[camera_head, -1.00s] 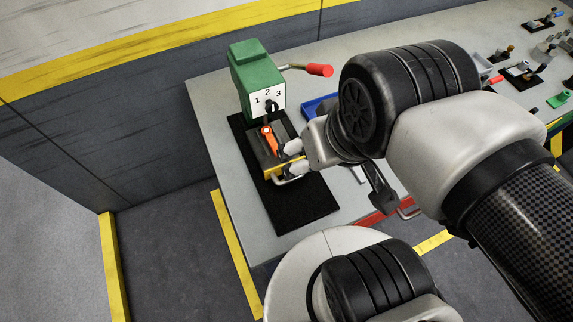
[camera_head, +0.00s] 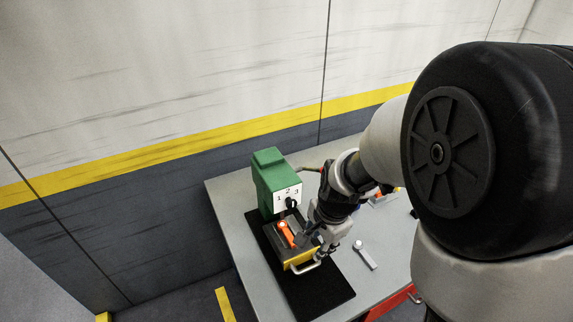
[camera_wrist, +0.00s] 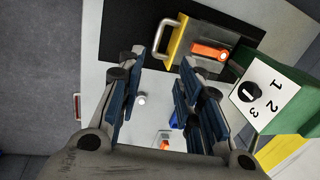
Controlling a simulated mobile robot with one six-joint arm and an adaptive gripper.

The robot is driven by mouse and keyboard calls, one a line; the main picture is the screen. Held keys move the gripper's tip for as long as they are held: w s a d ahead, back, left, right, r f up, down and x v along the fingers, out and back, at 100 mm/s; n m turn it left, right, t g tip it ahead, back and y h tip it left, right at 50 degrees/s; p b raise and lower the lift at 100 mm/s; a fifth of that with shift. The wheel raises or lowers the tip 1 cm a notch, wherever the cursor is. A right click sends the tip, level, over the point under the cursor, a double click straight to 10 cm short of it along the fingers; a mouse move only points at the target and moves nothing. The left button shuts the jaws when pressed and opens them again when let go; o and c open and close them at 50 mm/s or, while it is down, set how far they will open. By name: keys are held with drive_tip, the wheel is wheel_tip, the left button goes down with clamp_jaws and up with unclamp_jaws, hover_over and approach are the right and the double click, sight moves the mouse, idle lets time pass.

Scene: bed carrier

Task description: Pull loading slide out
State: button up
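The loading slide (camera_head: 294,252) is a dark block with a yellow front edge, an orange lever (camera_head: 286,234) on top and a silver bar handle (camera_head: 305,265). It sits at the foot of a green housing (camera_head: 270,178) with a white panel numbered 1, 2, 3 and a black knob. My gripper (camera_head: 316,243) points down beside the slide's right side in the head view. In the wrist view my gripper (camera_wrist: 163,60) has its two fingers spread apart, with nothing between the tips. The handle (camera_wrist: 168,38) shows just past the fingertips, between their lines; I cannot tell whether they touch.
A black mat (camera_head: 322,285) under the slide has bare room in front of the handle. A small grey lever with a white ball (camera_head: 365,256) lies on the grey table (camera_head: 240,272) to the right. A wall (camera_head: 190,175) stands behind.

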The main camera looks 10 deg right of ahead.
sight(307, 269)
drive_tip(key=shift+m, duration=0.3)
drive_tip(key=b+x, duration=0.2)
drive_tip(key=x, duration=0.4)
drive_tip(key=b+x, duration=0.2)
drive_tip(key=x, duration=0.4)
drive_tip(key=b+x, duration=0.2)
drive_tip(key=x, duration=0.4)
drive_tip(key=shift+d+f, duration=0.25)
drive_tip(key=shift+f, duration=0.05)
drive_tip(key=shift+c, duration=0.2)
clamp_jaws()
